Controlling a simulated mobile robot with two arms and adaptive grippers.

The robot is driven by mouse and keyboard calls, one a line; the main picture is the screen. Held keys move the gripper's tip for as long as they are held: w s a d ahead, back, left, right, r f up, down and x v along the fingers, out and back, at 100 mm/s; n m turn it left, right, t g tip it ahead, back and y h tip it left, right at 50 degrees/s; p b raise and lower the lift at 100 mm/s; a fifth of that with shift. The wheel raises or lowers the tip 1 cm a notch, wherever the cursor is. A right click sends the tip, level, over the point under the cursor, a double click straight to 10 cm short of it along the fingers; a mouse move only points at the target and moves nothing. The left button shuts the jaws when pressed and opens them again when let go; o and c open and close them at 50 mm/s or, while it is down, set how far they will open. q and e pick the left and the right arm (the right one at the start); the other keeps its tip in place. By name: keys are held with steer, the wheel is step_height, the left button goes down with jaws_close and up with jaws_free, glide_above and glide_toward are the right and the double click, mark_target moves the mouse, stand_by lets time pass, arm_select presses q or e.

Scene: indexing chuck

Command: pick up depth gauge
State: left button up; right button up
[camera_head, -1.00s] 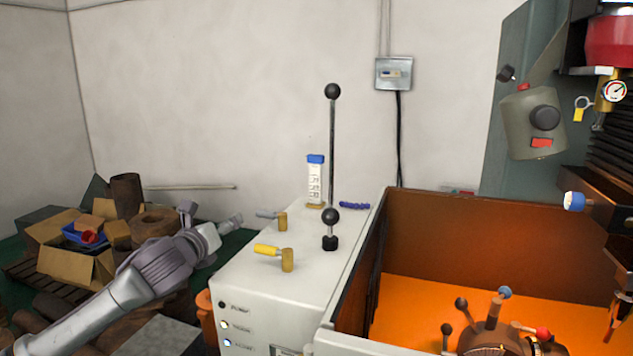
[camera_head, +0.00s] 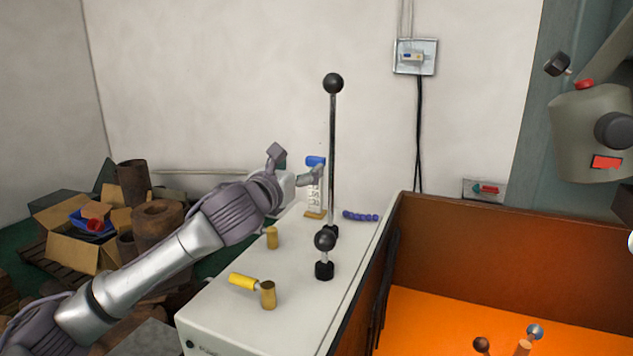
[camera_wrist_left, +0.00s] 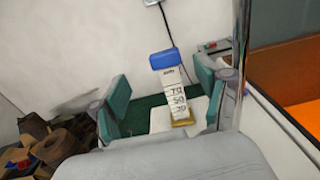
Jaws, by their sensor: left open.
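The depth gauge, a white upright scale with a blue top and a yellowish base, stands on the white cabinet top; its blue cap (camera_head: 315,161) shows past my gripper. In the left wrist view the gauge (camera_wrist_left: 174,88) stands upright between the green-padded fingers, with black numbers facing me. My left gripper (camera_head: 295,167) is open and at the height of the gauge's upper part. In the wrist view there is a gap on both sides, so no contact shows. In the head view a finger partly hides the gauge. My right gripper is not in view.
Tall black-knobbed rod (camera_head: 333,140) stands close to the right of the gauge, with a shorter knobbed lever (camera_head: 325,256) in front. Yellow-handled brass valve (camera_head: 267,294) and blue segmented hose (camera_head: 360,216) are also on the cabinet (camera_head: 235,325). An orange-floored enclosure (camera_head: 485,250) lies right.

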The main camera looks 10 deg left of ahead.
mark_target(313, 160)
arm_select(q)
steer(key=shift+w+d+r, duration=0.1)
steer(key=shift+w+d, duration=0.1)
steer(key=shift+w, duration=0.7)
steer(key=shift+w+d+p, duration=0.2)
steer(key=shift+w+p, duration=0.15)
steer(key=p+x, duration=0.2)
steer(key=x, duration=0.1)
steer(key=shift+w+d+r, duration=0.1)
steer(key=shift+w+d, duration=0.1)
steer(key=shift+w, duration=0.05)
steer(key=shift+w+d, duration=0.2)
steer(key=shift+w, duration=0.35)
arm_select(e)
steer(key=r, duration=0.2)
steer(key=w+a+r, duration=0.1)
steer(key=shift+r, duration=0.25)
arm_select(q)
steer(key=shift+c, duration=0.3)
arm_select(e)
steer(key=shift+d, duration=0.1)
arm_select(q)
steer(key=shift+a, duration=0.1)
steer(key=c, duration=0.6)
jaws_close()
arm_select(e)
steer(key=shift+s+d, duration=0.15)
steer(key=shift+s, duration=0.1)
